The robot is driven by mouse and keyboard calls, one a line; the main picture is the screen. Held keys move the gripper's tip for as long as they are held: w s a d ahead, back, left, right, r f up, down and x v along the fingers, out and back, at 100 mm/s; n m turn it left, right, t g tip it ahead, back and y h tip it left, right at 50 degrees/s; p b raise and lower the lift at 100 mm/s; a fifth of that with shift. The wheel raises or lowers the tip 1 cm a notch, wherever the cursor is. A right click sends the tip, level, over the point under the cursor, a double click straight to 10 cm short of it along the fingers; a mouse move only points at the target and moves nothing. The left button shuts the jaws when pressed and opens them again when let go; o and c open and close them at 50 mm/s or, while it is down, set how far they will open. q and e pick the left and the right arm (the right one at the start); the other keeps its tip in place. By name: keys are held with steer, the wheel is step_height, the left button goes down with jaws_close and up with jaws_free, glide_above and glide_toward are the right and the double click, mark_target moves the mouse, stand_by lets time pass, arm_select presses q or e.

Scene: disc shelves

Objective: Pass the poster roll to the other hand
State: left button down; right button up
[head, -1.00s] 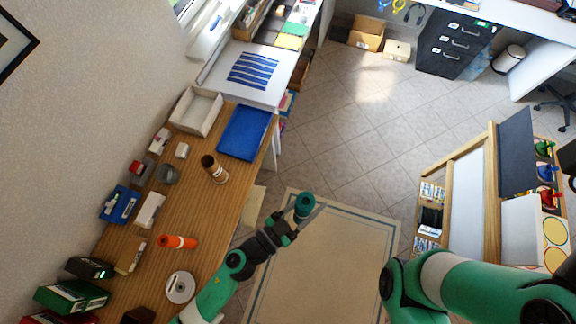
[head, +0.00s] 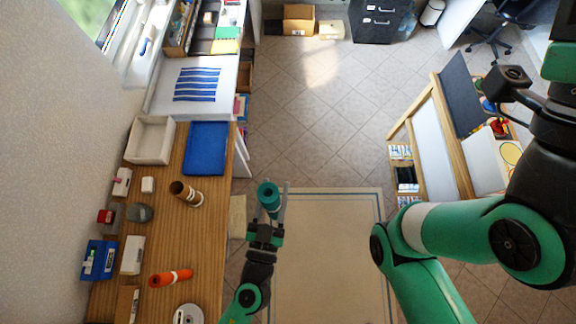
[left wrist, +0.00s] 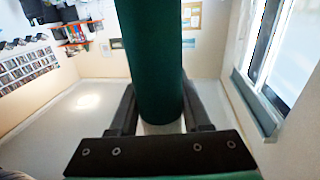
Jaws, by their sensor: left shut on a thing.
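The poster roll (head: 268,194) is a dark teal-green tube with an open end. In the head view it is held over the floor mat, to the right of the wooden desk. My left gripper (head: 271,208) is shut on it, with its grey fingers on either side. In the left wrist view the roll (left wrist: 153,60) stands between the fingers and runs out past the top of the picture. My right arm fills the right side of the head view; the fingers of its gripper do not show.
A board stand (head: 430,155) is at right. The beige floor mat (head: 325,260) is bare.

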mark_target(273, 213)
arm_select(q)
steer(key=shift+y, duration=0.3)
steer(key=s, duration=0.5)
steer(key=shift+a+r, duration=0.15)
steer(key=shift+a, duration=0.1)
steer(key=w+d+r+n+y, duration=0.2)
steer(key=w+r+y, duration=0.1)
steer(key=w, duration=0.3)
steer(key=shift+w+d+r+n, duration=0.3)
steer(key=shift+w+d+r, duration=0.1)
steer(key=shift+r, duration=0.2)
